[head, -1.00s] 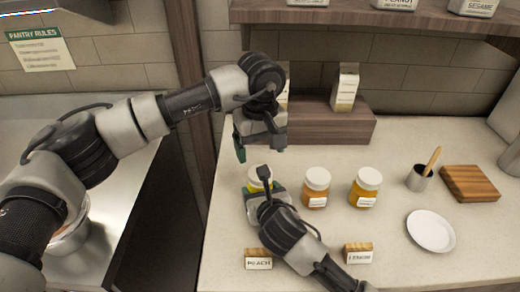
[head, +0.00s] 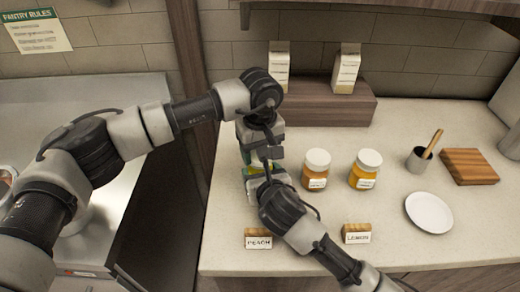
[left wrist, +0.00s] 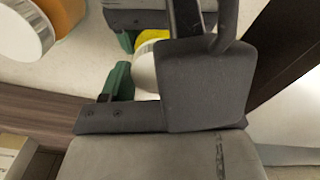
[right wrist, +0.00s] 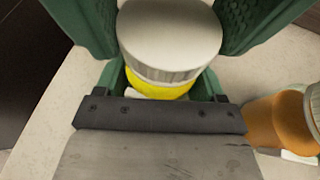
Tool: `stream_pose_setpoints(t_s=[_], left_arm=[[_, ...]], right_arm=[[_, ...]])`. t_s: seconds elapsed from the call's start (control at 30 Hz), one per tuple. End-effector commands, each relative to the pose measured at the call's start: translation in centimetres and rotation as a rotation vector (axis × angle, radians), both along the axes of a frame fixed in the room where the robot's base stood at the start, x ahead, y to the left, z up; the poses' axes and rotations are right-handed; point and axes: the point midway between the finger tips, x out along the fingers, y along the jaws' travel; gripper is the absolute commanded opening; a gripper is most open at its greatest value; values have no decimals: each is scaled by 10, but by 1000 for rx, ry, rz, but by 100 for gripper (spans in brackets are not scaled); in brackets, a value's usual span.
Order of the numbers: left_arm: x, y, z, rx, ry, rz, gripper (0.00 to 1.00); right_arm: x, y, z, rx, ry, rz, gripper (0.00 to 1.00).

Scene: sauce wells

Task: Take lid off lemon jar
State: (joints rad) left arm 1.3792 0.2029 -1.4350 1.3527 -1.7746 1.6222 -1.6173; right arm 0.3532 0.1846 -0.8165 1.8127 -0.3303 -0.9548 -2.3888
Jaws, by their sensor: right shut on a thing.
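A yellow jar (right wrist: 160,92) with a white lid (right wrist: 170,38) stands between the green fingers of my right gripper (right wrist: 165,45), which is shut on the jar's body below the lid. The jar's label is hidden. In the left wrist view the lid (left wrist: 146,68) and a bit of the yellow jar (left wrist: 152,37) show past the arm parts. My left gripper (left wrist: 135,82) is above the jar, with one green finger beside the lid and a gap between them. Its other finger is hidden. The lid is on the jar.
Two orange-yellow jars (head: 316,172) (head: 365,170) with white lids stand to the right. PEACH (head: 258,241) and LEMON (head: 356,236) signs are near the counter's front. Cartons (head: 346,70) stand behind on a wooden riser (head: 320,105).

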Motion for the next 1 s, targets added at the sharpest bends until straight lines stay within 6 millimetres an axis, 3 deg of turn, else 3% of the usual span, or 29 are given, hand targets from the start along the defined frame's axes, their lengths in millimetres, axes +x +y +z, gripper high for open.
stream_pose_setpoints(t_s=[0.03,0.17,0.27,0.53,0.8,0.83,1.0], left_arm=[[0,0,0,0,0,0,48],[0,0,0,0,0,0,31],[0,0,0,0,0,12,30],[0,0,1,0,-1,282,30],[0,0,1,0,-1,299,30],[0,0,1,0,-1,299,60],[0,0,1,0,-1,298,84]], right_arm=[[0,0,-1,-1,1,-1,3],[0,0,-1,-1,1,-1,3],[0,0,-1,-1,1,-1,3],[0,0,-1,-1,1,-1,3],[0,0,-1,-1,1,-1,3],[0,0,-1,-1,1,-1,3],[0,0,-1,-1,1,-1,3]])
